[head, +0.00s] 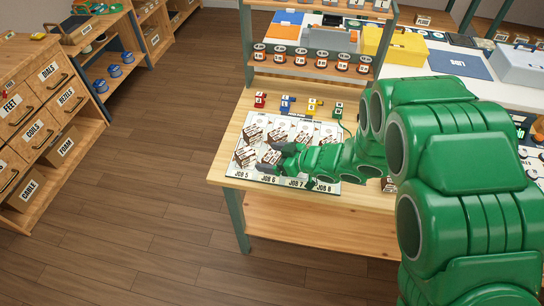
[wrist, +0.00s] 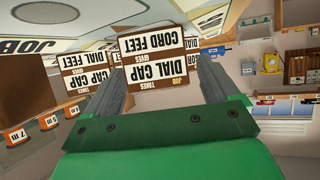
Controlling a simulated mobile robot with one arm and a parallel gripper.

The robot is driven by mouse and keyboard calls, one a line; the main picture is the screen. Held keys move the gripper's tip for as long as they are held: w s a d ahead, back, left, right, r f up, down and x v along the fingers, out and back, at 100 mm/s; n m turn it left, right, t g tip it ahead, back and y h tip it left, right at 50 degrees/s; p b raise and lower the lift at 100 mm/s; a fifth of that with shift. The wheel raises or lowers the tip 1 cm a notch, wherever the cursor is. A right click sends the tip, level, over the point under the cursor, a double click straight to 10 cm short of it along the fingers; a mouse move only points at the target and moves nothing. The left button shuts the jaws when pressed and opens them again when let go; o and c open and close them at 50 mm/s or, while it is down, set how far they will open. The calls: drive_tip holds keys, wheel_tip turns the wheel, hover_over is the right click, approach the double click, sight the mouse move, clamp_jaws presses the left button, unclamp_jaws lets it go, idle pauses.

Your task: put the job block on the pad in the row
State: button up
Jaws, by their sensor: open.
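My gripper (head: 283,149) is low over the white job board (head: 243,172) on the wooden bench, near the JOB 6 column. In the wrist view, my gripper (wrist: 158,66) is open, with a brown and white job block (wrist: 153,62) between its two grey fingers. The block's label reads upside down: JOB, TAKES DIAL CAP, GIVES CORD FEET. I cannot tell whether it rests on the board. Other similar blocks (wrist: 85,62) stand beside it; in the head view several blocks (head: 252,134) sit in rows on the board. My arm hides part of the board's right side.
Small coloured pieces (head: 287,104) stand behind the board. A shelf (head: 310,72) with numbered items rises at the bench's back. A white worktable with a blue mat (head: 460,64) is at right. Labelled drawers (head: 35,95) stand across the open floor at left.

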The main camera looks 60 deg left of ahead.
drive_tip(key=shift+r, duration=0.15)
drive_tip(key=v, duration=1.2)
idle(0.3)
